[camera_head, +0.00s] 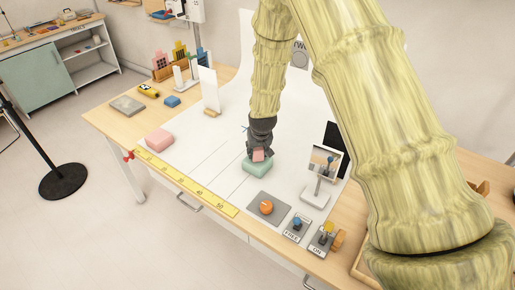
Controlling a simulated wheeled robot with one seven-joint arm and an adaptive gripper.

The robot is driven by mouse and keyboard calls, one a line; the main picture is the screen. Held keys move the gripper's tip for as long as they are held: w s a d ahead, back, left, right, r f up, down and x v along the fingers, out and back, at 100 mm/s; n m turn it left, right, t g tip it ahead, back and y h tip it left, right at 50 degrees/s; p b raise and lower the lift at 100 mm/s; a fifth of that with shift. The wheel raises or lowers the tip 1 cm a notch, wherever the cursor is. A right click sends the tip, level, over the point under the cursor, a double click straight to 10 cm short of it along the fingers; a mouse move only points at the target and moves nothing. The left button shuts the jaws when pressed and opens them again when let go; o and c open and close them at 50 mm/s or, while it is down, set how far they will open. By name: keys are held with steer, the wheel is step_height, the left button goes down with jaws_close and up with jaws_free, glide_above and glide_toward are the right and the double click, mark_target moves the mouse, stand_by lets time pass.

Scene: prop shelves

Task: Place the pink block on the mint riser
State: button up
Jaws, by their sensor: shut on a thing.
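The small pink block (258,156) is between the fingers of my dark gripper (258,152), which points down and is shut on it. The mint riser (257,170) is a low, pale green block on the white mat, directly below my gripper in this view. The pink block overlaps the top of the riser in the picture. I cannot tell whether it touches the top or hangs just above it. The gripper hides the back part of the riser and part of the block.
A larger pink riser (159,138) sits at left on the white mat. A yellow ruler (185,184) runs along the front edge. An orange knob (266,207) and small switches stand in front. A small mirror stand (319,180) is close at right. A white upright panel (209,90) stands behind left.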

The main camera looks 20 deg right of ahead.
steer(key=shift+f, duration=0.1)
steer(key=o, duration=1.1)
steer(key=shift+r, duration=0.2)
steer(key=shift+b+v, duration=1.4)
steer(key=shift+v, duration=4.55)
